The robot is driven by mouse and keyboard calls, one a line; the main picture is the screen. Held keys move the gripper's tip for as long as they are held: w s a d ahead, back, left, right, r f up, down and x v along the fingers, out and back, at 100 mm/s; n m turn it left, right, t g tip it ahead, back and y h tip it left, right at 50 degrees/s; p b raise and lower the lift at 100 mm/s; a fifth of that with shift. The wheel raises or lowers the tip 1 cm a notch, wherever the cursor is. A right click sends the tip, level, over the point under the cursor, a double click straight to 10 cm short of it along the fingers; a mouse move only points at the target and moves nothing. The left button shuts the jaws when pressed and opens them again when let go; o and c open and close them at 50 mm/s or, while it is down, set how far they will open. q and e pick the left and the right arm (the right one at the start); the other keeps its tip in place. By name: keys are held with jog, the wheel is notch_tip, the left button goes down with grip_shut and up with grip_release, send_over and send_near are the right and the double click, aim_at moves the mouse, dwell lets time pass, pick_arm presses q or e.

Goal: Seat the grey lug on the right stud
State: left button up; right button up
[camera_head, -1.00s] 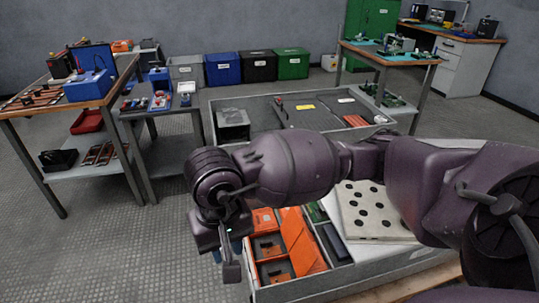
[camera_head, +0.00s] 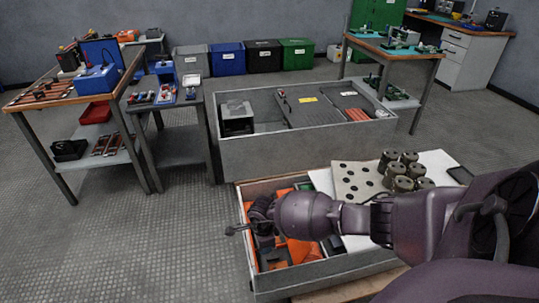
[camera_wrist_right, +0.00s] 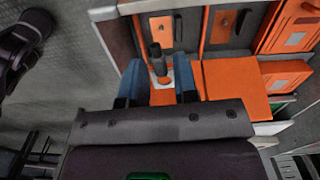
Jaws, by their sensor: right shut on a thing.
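My right gripper's blue fingers (camera_wrist_right: 158,84) show in the right wrist view, pointing at orange trays. Between them is a dark grey barrel-shaped piece (camera_wrist_right: 157,60) with a white part by its lower end. I cannot tell for certain that it is the grey lug. In the head view my right arm reaches left over the front crate (camera_head: 330,272), and its fingers are hidden or too small to make out. Several grey cylinders (camera_head: 404,170) stand beside a perforated pale board (camera_head: 352,181). No right stud can be picked out. My left gripper is not seen.
The front crate holds orange trays (camera_wrist_right: 236,85) under my right wrist. A long grey crate (camera_head: 300,153) stands behind it. Benches with blue devices (camera_head: 97,77) are at left, and a green-topped bench (camera_head: 395,48) is back right. The floor at left is clear.

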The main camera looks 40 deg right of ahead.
jog(key=shift+s+d+f+m, duration=0.4)
jog(key=shift+s+d+f, duration=0.05)
jog(key=shift+f, duration=0.3)
jog(key=shift+s+f+b, duration=0.1)
jog(key=shift+f+b, duration=0.35)
jog(key=shift+f, duration=0.4)
jog(key=shift+f+b, duration=1.45)
jog(key=shift+f, duration=1.3)
jog(key=shift+f+b, duration=0.8)
jog(key=shift+f, duration=0.5)
jog(key=shift+f+b, duration=0.35)
jog(key=shift+f, duration=0.45)
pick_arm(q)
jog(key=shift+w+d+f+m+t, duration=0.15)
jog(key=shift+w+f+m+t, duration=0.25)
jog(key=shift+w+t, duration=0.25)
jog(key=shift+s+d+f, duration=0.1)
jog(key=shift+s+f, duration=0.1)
